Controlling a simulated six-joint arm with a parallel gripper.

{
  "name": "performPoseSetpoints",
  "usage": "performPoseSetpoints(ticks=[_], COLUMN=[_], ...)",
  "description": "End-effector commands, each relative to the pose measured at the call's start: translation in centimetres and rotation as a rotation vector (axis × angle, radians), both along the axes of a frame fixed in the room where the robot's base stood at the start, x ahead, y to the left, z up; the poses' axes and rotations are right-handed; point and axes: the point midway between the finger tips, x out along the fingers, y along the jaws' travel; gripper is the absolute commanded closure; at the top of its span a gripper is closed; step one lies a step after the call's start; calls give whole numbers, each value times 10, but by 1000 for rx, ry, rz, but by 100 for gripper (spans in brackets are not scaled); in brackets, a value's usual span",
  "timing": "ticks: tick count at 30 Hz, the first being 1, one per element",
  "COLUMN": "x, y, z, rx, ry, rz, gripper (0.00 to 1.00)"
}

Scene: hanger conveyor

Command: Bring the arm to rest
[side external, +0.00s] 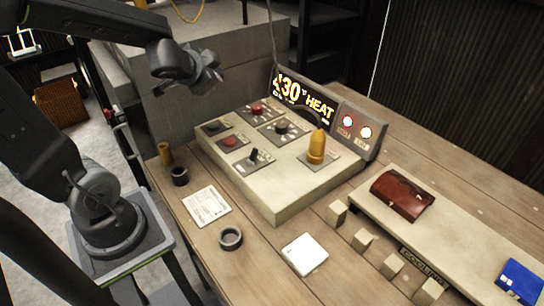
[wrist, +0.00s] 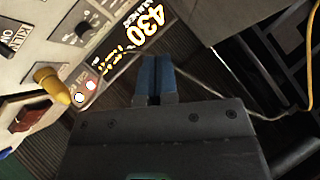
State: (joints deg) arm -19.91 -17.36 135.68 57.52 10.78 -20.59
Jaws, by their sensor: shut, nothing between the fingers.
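My gripper (side external: 212,82) is raised in the air above the back left of the control panel in the side view, touching nothing. In the wrist view my gripper (wrist: 154,98) shows two blue fingertips close together with nothing between them. The beige control panel (side external: 262,206) stands on the wooden table below and to the right of it, with several switches and knobs and a yellow-orange lever (side external: 317,146). The lever also shows in the wrist view (wrist: 52,84). A display (side external: 303,99) behind the panel reads 430 and HEAT.
A wooden table (side external: 270,266) carries a white card (side external: 305,254), a paper sheet (side external: 207,205), dark rings (side external: 230,238) and a brass cylinder (side external: 165,153). A beige rack (side external: 448,235) at right holds a red-brown wallet-like item (side external: 402,194) and a blue item (side external: 520,281). A cable hangs behind the panel.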

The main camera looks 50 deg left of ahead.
Motion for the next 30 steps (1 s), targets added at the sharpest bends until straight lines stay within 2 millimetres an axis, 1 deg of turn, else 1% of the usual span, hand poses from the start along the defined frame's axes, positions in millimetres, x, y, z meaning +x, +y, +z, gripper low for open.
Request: performPoseSetpoints(ticks=[1, 3, 5, 6, 8, 9, 12, 15, 19, 30], x=[-10, -26, -41, -52, -68, -78, -100, -115, -123, -123], y=[-16, -38, -59, -74, -96, -110, -139, -158, -168, -168], z=[8, 12, 14, 14, 14, 14, 15, 16, 17, 17], rx=[-39, -114, -193, -248, -330, -382, -491, -563, -601, -604], ry=[-3, 20, 52, 80, 127, 158, 231, 284, 314, 315], rz=[38, 90, 118, 127, 126, 118, 86, 54, 35, 37], gripper=[100, 100, 100, 100, 100, 100, 100, 100, 100, 100])
